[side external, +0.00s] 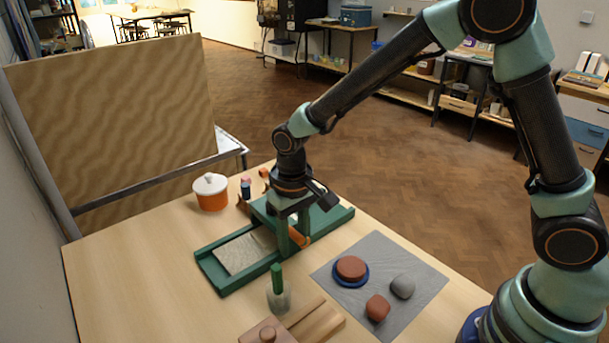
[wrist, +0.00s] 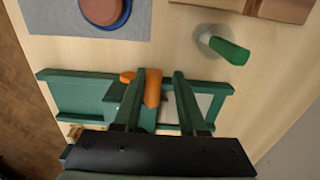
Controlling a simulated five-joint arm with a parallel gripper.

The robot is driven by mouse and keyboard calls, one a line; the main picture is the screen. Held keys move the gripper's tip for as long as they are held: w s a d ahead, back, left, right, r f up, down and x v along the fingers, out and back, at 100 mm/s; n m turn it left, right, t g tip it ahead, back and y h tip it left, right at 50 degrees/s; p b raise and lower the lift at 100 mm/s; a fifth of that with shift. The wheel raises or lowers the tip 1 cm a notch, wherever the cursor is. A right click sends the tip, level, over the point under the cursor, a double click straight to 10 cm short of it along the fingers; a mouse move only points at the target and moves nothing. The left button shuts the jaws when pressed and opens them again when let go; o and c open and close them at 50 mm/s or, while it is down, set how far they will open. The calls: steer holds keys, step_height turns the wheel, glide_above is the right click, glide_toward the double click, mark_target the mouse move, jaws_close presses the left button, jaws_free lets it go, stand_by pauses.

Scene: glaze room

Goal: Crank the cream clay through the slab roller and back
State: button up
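The green slab roller (side external: 335,222) lies on the wooden table, and it also shows in the wrist view (wrist: 65,98). The pale cream clay (side external: 238,255) lies flat in the roller's left bed in the side view; in the wrist view it is mostly behind my fingers. An orange crank handle (wrist: 153,88) stands out at the middle of the roller. My gripper (wrist: 161,76) is over the roller with its two green fingers apart. The handle is between them, close to the left finger, with a gap to the right one. Contact cannot be told.
A grey mat (side external: 345,290) holds a reddish clay disc on a blue plate (side external: 336,276) and two lumps. A green-handled tool (side external: 277,277) stands in a clear jar near the roller. A lidded orange pot (side external: 211,195) and wooden blocks (side external: 310,322) flank it. Front-left table is clear.

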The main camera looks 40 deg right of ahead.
steer(key=shift+a+f, duration=0.95)
steer(key=shift+d+r, duration=0.1)
steer(key=shift+d, duration=0.05)
steer(key=shift+d+r, duration=0.45)
steer(key=shift+d, duration=0.45)
steer(key=shift+d+r, duration=0.45)
steer(key=shift+d, duration=0.5)
steer(key=shift+d+r, duration=0.25)
steer(key=shift+d, duration=0.35)
steer(key=shift+d+r, duration=0.25)
steer(key=shift+d, duration=0.3)
